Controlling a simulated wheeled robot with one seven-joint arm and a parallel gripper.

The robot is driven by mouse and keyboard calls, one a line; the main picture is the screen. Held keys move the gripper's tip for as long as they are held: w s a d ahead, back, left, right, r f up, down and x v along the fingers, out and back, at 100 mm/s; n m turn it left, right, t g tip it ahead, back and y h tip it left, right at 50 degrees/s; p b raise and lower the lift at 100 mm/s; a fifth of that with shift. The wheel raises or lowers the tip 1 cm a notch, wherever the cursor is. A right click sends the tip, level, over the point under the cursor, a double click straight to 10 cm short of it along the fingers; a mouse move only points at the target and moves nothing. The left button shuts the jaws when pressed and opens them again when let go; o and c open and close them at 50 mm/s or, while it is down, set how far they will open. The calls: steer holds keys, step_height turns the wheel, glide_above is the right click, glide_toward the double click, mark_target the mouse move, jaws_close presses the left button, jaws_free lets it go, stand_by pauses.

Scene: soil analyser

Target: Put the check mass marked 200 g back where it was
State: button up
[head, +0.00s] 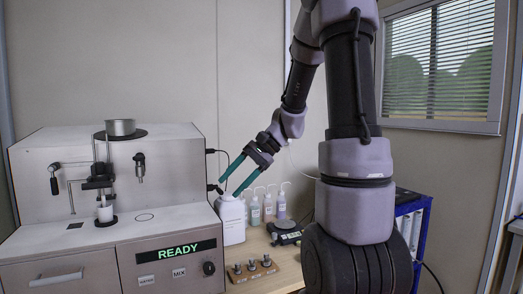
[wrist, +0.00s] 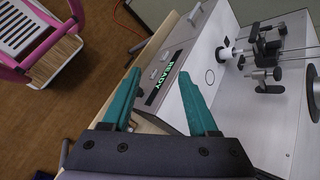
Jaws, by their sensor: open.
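Three small metal check masses (head: 252,266) stand on a wooden block (head: 256,276) at the front of the bench in the head view. Their markings are too small to read, so I cannot tell which one is 200 g. My gripper (head: 228,188) is open and empty, above and behind the masses, near the analyser's right side. In the wrist view my gripper (wrist: 160,74) shows spread teal fingers with nothing between them. The masses cannot be made out in the wrist view.
A white jug (head: 231,218), several bottles (head: 268,208) and a small dark device (head: 286,236) crowd the bench. A pink-framed chair (wrist: 40,30) is in the wrist view.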

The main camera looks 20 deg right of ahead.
steer(key=s+d+r+n+t+h, duration=0.2)
steer(key=s+r+n+t+h, duration=0.3)
steer(key=s+r, duration=0.5)
steer(key=s+t+h, duration=0.1)
steer(key=s+h, duration=0.1)
steer(key=s, duration=0.1)
steer(key=shift+d+r, duration=0.3)
steer(key=shift+r, duration=0.05)
stand_by(0.5)
